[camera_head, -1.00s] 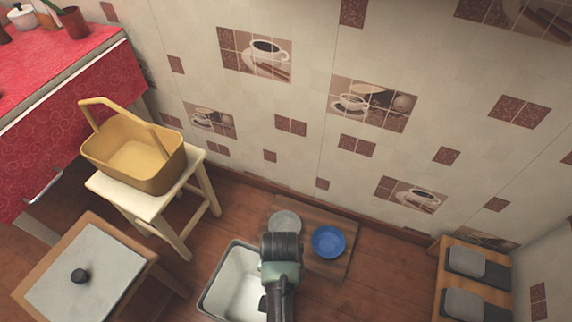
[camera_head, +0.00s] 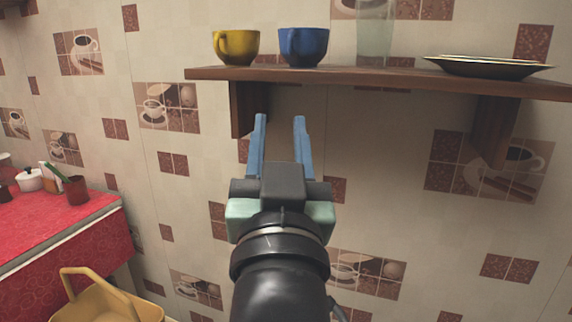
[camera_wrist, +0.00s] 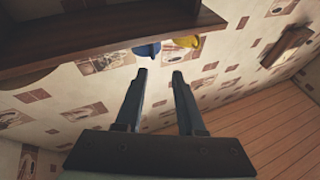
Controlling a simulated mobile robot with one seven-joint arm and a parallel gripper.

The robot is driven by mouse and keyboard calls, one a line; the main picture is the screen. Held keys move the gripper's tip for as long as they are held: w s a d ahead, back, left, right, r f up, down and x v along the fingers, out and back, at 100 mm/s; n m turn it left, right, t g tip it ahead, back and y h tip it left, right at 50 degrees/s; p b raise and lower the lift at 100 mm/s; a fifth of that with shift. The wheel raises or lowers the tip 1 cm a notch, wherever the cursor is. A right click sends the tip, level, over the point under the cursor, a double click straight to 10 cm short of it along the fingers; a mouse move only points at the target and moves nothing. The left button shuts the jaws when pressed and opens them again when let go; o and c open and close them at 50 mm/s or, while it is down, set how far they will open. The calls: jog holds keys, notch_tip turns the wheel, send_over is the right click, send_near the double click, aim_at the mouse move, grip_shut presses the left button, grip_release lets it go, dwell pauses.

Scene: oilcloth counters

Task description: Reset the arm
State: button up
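My gripper (camera_head: 280,122) is raised in front of the tiled wall, pointing up, with its blue fingers apart and nothing between them. Its tips are below the wooden wall shelf in the head view. The wrist view also shows my gripper (camera_wrist: 160,72) with its two fingers apart and empty, close by the shelf's edge as seen there. I cannot tell the exact gap between the fingertips and the shelf.
On the shelf (camera_head: 390,80) stand a yellow cup (camera_head: 238,47), a blue cup (camera_head: 303,47), a glass (camera_head: 374,35) and a dark plate (camera_head: 488,67). A red-covered counter (camera_head: 60,228) and a yellow basket (camera_head: 100,302) are at left.

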jog(key=s+r+t+p, duration=0.45)
jog(key=s+r, duration=0.65)
jog(key=r, duration=0.4)
notch_tip(320, 180, up, 24)
jog(key=p, duration=2.3)
jog(key=shift+d+n, duration=0.25)
jog(key=shift+n, duration=0.05)
jog(key=shift+f+t, duration=0.1)
jog(key=shift+t, duration=0.15)
